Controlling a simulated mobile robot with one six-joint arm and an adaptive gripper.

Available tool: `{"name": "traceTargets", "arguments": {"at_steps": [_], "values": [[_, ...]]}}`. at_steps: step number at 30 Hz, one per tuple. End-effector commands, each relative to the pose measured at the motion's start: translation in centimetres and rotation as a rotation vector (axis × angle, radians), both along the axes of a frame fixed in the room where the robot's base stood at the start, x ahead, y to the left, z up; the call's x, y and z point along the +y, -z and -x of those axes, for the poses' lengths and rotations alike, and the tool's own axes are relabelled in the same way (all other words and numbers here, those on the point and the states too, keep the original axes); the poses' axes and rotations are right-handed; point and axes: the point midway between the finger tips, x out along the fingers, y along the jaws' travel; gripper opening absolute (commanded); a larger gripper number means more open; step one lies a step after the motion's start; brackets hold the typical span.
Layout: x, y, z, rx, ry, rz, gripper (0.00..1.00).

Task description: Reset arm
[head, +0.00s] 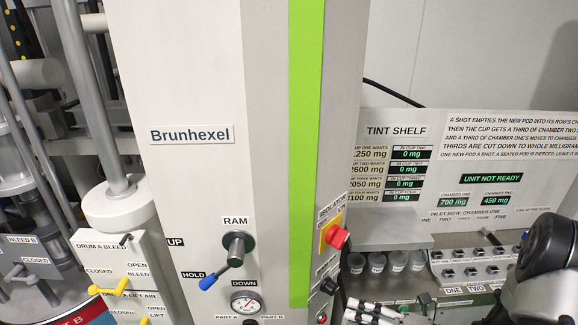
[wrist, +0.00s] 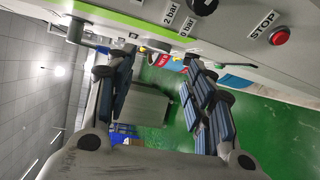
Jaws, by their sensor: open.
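My gripper (wrist: 160,64) is open and empty in the wrist view, with its two dark-padded fingers apart and the green floor showing between them. In the head view my gripper (head: 372,314) is at the bottom edge, partly cut off, below the tint shelf's cups. My dark arm link (head: 546,252) is at the right edge. The ram lever (head: 232,258) on the grey Brunhexel column has its blue handle pointing at HOLD. No fingertip contact with anything is visible.
A red button (head: 337,236) sits on the column's side; a red STOP button (wrist: 279,36) shows in the wrist view. Several cups (head: 377,262) stand in the tint shelf (head: 400,232). The display (head: 491,178) reads UNIT NOT READY. The yellow drum valve handle (head: 108,288) is lower left.

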Motion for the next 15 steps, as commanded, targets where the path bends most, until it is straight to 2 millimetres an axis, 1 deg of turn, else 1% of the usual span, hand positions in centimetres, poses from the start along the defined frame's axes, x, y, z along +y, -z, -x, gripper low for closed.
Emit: {"name": "traceTargets", "arguments": {"at_steps": [1, 3, 7, 11, 15], "values": [[1.5, -0.4, 0.7, -0.095, -0.1, 0.096, 0.49], [3.3, -1.1, 2.1, -0.229, -0.24, 0.22, 0.49], [5.8, -2.0, 5.2, -0.492, -0.506, 0.433, 0.49], [7.3, -2.1, 8.4, -0.773, -0.781, 0.623, 0.49], [7.8, -1.8, 11.7, -1.082, -1.088, 0.801, 0.49]]}}
